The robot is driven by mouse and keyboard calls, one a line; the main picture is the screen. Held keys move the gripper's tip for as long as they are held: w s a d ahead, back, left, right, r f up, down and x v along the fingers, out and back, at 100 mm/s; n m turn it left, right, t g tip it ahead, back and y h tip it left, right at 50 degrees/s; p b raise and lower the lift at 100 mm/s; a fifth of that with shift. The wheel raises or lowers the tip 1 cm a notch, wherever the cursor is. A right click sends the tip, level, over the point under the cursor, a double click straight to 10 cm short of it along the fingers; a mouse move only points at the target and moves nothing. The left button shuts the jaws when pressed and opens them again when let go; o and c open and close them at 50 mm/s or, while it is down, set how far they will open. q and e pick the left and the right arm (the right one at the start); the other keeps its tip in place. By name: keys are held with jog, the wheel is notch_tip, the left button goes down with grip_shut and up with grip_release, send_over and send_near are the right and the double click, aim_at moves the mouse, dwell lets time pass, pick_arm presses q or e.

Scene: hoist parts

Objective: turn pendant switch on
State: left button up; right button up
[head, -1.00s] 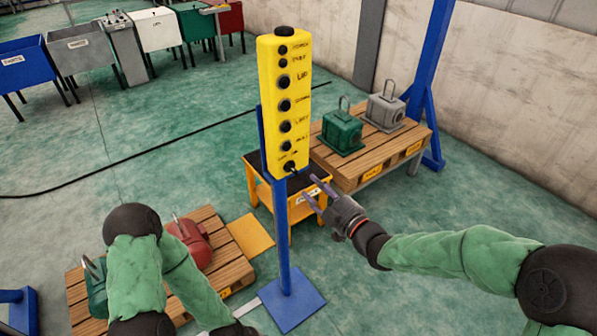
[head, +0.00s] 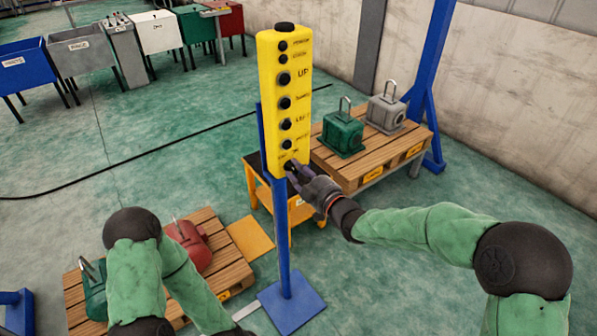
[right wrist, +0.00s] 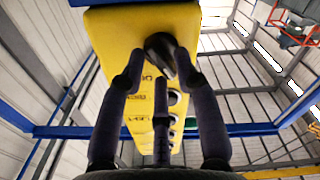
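The yellow pendant (head: 271,95) is fixed upright on a blue post (head: 281,240), with a column of black buttons and a black switch knob (head: 291,165) at its lower end. My right gripper (head: 294,171) is at that knob in the head view and partly hides it. In the right wrist view the pendant (right wrist: 115,50) fills the upper middle, and the knob (right wrist: 160,50) shows between the spread fingertips of my right gripper (right wrist: 160,82). The fingers stand apart around the knob; contact cannot be told. My left arm comes in at lower left; its gripper is out of the frame.
An orange cart (head: 262,190) stands behind the post. A pallet table (head: 375,158) carries a green hoist block (head: 342,133) and a grey one (head: 386,112). A red hoist part (head: 188,240) lies on a floor pallet at lower left. Bins stand at the back left.

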grip_shut()
jog(key=shift+m, duration=0.3)
jog(key=shift+w+d+f+m+p, duration=0.1)
jog(key=shift+m+p, duration=0.45)
jog(key=shift+m, duration=2.3)
jog(key=shift+w+d+f+m+p, duration=0.1)
jog(key=shift+m+p, duration=0.45)
jog(key=shift+m, duration=2.3)
